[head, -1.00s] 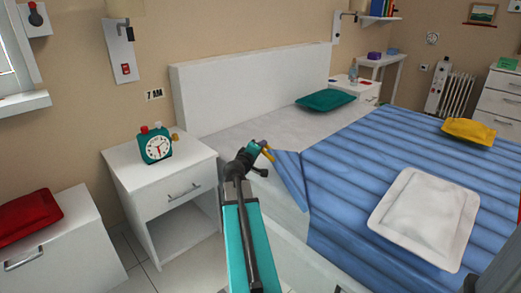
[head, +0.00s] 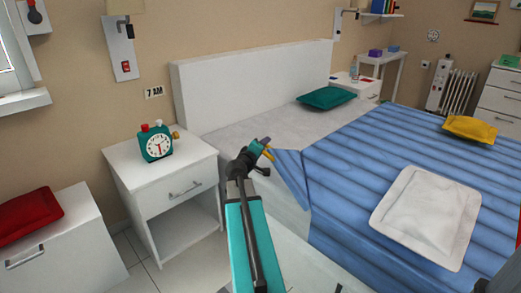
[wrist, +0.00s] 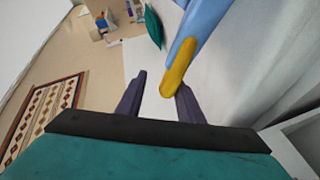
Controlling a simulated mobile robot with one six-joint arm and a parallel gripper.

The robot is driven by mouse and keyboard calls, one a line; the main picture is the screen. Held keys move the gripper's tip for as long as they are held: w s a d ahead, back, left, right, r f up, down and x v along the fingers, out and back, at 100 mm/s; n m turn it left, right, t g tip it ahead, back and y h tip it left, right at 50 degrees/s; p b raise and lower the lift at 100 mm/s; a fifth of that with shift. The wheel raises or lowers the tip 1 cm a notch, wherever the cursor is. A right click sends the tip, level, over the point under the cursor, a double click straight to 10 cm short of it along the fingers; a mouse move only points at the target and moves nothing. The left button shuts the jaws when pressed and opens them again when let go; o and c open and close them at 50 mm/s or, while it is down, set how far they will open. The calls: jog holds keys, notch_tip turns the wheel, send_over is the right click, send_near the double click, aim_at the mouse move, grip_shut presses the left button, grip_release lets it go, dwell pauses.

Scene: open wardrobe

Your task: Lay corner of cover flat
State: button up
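The blue cover (head: 350,175) lies over the bed, with its near left corner (head: 292,175) folded up at the bed's edge. A yellow tab (head: 268,153) is at the tip of that corner; it also shows in the wrist view (wrist: 177,70). My gripper (head: 265,147) is beside the corner, above the bed's left edge. In the wrist view my gripper (wrist: 161,82) has its two dark fingers apart. The tab's lower end lies between the fingertips, close to the right finger; I cannot tell whether they touch.
A white pillow (head: 428,215), a yellow cushion (head: 470,129) and a teal cushion (head: 327,97) lie on the bed. A nightstand (head: 165,175) with a teal clock (head: 156,145) stands left of my arm. A red cushion (head: 28,216) lies on a low cabinet.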

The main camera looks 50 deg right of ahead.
jog(key=p+v, duration=0.2)
jog(key=v, duration=0.6)
jog(key=shift+a+r+p, duration=0.15)
jog(key=shift+a+p, duration=0.05)
jog(key=shift+p, duration=0.1)
jog(key=a+p, duration=0.1)
jog(key=p, duration=0.4)
dwell(0.3)
jog(key=p, duration=0.3)
jog(key=a+p, duration=0.1)
jog(key=p, duration=0.2)
jog(key=shift+s+a+r, duration=0.1)
jog(key=shift+s+r, duration=0.1)
jog(key=shift+s, duration=0.1)
jog(key=p+v, duration=0.3)
jog(key=p, duration=0.5)
jog(key=shift+f, duration=0.15)
dwell(0.9)
